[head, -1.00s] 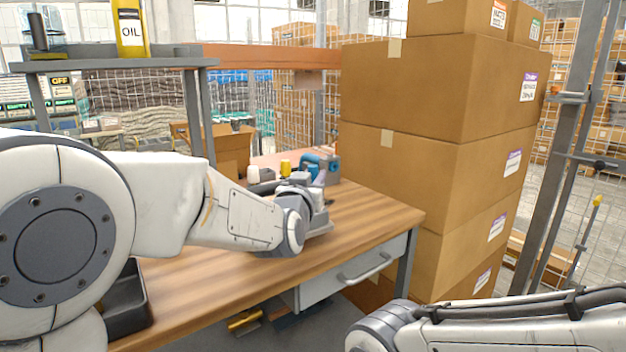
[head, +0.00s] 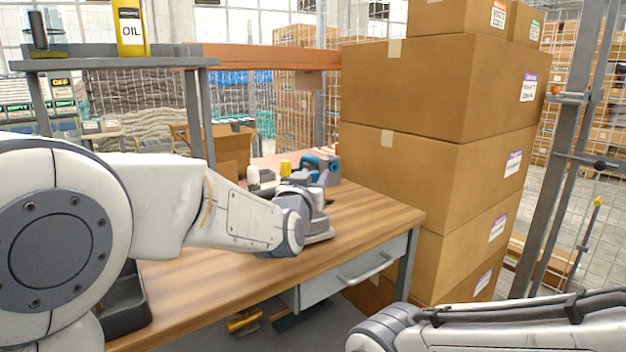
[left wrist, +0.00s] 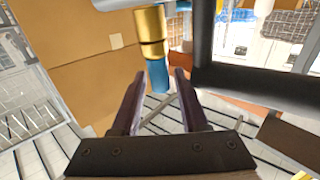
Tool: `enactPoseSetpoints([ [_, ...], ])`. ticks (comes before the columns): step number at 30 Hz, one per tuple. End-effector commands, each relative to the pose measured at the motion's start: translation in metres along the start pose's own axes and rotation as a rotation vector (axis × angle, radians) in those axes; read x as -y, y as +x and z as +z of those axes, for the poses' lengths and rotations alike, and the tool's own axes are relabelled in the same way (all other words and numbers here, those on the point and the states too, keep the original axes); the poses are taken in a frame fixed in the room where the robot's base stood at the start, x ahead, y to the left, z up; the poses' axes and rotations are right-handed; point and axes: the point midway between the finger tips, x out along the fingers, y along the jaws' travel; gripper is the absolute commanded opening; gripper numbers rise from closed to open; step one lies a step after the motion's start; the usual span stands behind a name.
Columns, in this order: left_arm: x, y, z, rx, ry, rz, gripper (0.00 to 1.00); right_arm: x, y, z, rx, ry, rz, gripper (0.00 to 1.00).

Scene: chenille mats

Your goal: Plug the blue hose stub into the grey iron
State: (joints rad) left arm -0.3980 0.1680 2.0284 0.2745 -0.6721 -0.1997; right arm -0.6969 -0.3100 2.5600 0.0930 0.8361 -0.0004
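The blue hose stub (left wrist: 158,76) with a brass fitting (left wrist: 151,30) shows in the left wrist view, its blue end pointing down toward my gripper. My left gripper (left wrist: 159,76) is open, with one finger on each side of the blue end in the picture and gaps at both sides. I cannot tell whether the stub is between the fingers or beyond them. In the head view my left wrist covers most of a grey object with a flat base (head: 320,237), likely the iron. My left fingertips are hidden there. My right arm shows at lower right, its gripper out of view.
The wooden workbench (head: 215,282) is clear along its front. A blue tool (head: 312,161), a yellow-capped item (head: 285,167) and a white bottle (head: 253,174) stand behind my wrist. Stacked cartons (head: 440,180) rise close at the right. A black bin (head: 125,305) sits at left.

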Motion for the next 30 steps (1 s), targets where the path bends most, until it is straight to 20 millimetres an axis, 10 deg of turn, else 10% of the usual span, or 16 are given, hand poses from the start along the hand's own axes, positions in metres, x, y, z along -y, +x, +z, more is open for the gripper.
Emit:
enactPoseSetpoints([
  [13, 0.0, -0.007, 0.002, 0.006, -0.002, 0.0, 0.61, 0.0, 0.0, 0.0, 0.0, 0.0, 0.0, 0.56],
  [30, 0.0, -0.1, 0.0, 0.002, -0.001, 0.0, 0.61, 0.0, -0.004, 0.0, 0.0, 0.0, 0.0, 0.56],
])
